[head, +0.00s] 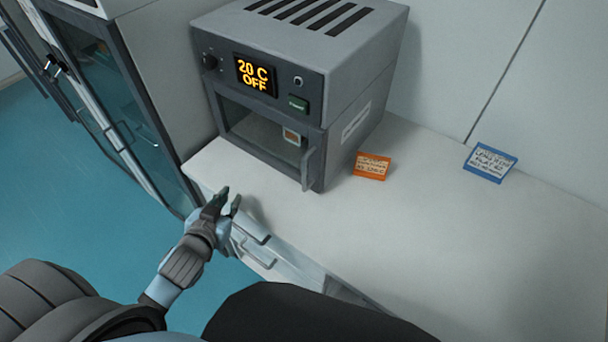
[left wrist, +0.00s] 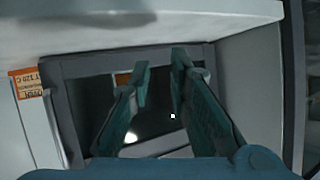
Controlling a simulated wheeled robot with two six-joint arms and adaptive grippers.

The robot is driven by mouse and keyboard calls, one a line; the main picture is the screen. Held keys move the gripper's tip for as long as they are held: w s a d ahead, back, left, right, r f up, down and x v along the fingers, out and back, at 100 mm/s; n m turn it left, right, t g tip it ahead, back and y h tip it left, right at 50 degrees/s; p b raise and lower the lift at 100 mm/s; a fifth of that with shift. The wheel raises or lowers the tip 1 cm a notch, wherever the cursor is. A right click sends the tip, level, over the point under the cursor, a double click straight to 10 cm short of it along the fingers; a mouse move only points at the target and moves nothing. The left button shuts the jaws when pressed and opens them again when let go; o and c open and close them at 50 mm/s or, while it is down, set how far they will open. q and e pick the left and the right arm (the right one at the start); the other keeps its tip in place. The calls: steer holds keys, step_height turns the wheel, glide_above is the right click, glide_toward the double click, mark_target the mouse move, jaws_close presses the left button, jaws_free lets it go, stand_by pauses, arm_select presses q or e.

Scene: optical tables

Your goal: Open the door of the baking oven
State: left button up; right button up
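The grey baking oven (head: 300,65) stands on a white bench, its display reading "20 C OFF". Its glass door (head: 255,132) looks shut, with an upright grey handle (head: 307,168) at the right edge. My left gripper (head: 228,198) is over the bench's front edge, in front of and below the door, apart from the handle. In the left wrist view the two fingers (left wrist: 160,66) are spread with nothing between them. Behind them the dark door glass (left wrist: 95,97) shows upside down. My right gripper is not in view.
Drawers with handles (head: 255,250) are under the bench front. A glass-fronted cabinet (head: 110,90) stands at left. The bench's right part is clear.

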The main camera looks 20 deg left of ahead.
arm_select(q)
steer(key=w+r+t+h, duration=0.1)
steer(key=w, duration=0.1)
steer(key=w+r+m+t+h, duration=0.1)
steer(key=r+t, duration=0.1)
steer(key=shift+w+d+r+m, duration=0.15)
steer(key=shift+w+m, duration=0.15)
steer(key=shift+w, duration=0.1)
step_height(320, 180, up, 2)
steer(key=w+d+m+t+h, duration=0.1)
steer(key=d+m+h, duration=0.15)
steer(key=h, duration=0.35)
steer(key=m+g+h+p, duration=0.1)
steer(key=m+g+h, duration=0.45)
steer(key=h, duration=0.25)
glide_toward(305, 187)
steer(key=w+d+r, duration=0.1)
steer(key=w+d, duration=0.1)
steer(key=w+d+r, duration=0.1)
steer(key=w+d, duration=0.1)
steer(key=d, duration=0.1)
steer(key=w+d+r, duration=0.1)
steer(key=w+d, duration=0.1)
steer(key=shift+w+d+r, duration=0.25)
steer(key=shift+w+r, duration=0.05)
steer(key=shift+w, duration=0.1)
jaws_close()
